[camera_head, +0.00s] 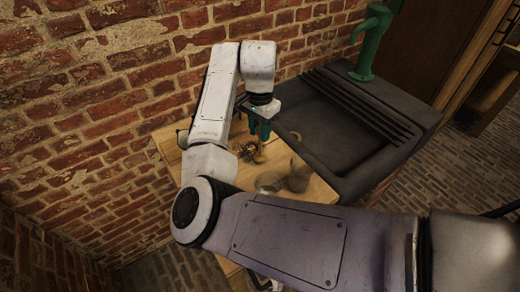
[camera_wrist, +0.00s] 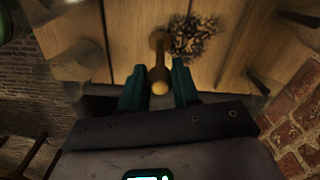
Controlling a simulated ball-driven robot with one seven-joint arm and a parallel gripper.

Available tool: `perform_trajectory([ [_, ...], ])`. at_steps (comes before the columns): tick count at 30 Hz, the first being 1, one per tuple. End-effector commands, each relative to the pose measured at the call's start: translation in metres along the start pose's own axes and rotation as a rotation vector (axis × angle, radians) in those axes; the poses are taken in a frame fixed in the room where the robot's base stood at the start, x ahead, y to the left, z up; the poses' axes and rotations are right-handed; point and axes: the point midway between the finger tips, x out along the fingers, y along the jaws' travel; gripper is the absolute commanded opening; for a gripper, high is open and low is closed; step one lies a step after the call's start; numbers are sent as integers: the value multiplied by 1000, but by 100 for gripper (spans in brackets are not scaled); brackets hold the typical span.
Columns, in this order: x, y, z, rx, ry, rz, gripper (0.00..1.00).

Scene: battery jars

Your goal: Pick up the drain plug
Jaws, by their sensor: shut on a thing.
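The drain plug (camera_wrist: 159,64) is a yellowish-brown piece with a rounded head at each end and a narrower neck. In the wrist view it lies between the teal fingers of my gripper (camera_wrist: 158,72), which is shut on it. In the head view my gripper (camera_head: 261,131) points down over the wooden table, close to the dark sink. The plug is small and partly hidden there. I cannot tell whether it touches the table or hangs just above it.
A dark, wiry tangle (camera_wrist: 194,38) lies right beside the plug. Greyish tapered objects (camera_head: 299,176) stand on the wooden table (camera_head: 318,190) nearer to me. The dark sink (camera_head: 345,125) with a green pump (camera_head: 371,45) borders the table's right, and a brick wall (camera_head: 80,110) stands behind.

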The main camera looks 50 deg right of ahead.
Motion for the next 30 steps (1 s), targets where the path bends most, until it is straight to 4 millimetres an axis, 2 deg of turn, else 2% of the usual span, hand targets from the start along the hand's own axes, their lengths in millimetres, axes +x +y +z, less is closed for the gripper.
perform_trajectory([
  [1,0,0,0,0,0,0,18],
  [7,0,0,0,0,0,0,0],
  [30,-4,0,0,0,1,-1,0],
])
